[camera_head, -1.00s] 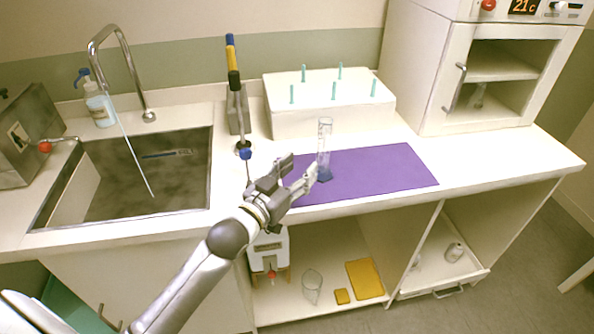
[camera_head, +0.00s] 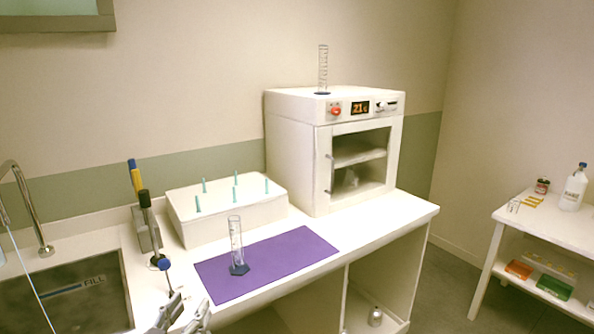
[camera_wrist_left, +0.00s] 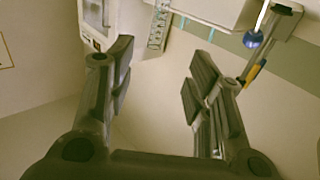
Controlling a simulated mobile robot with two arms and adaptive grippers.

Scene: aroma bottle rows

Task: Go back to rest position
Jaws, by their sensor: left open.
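My left gripper (camera_head: 182,316) shows at the bottom edge of the head view, low and to the left of the purple mat (camera_head: 290,262). It is open and empty. In the left wrist view its two fingers (camera_wrist_left: 162,62) are spread, with nothing between them but the pale background. A clear graduated cylinder (camera_head: 236,240) with a blue base stands upright on the mat, apart from the gripper. It also appears in the left wrist view (camera_wrist_left: 158,28), beyond the fingers. My right gripper is not in view.
A white rack with teal pegs (camera_head: 230,216), a pipette stand (camera_head: 146,225) and a sink (camera_head: 75,300) share the counter. An oven (camera_head: 295,150) carries another cylinder (camera_head: 323,70). A side table (camera_head: 560,230) holds bottles at right. Floor is clear between.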

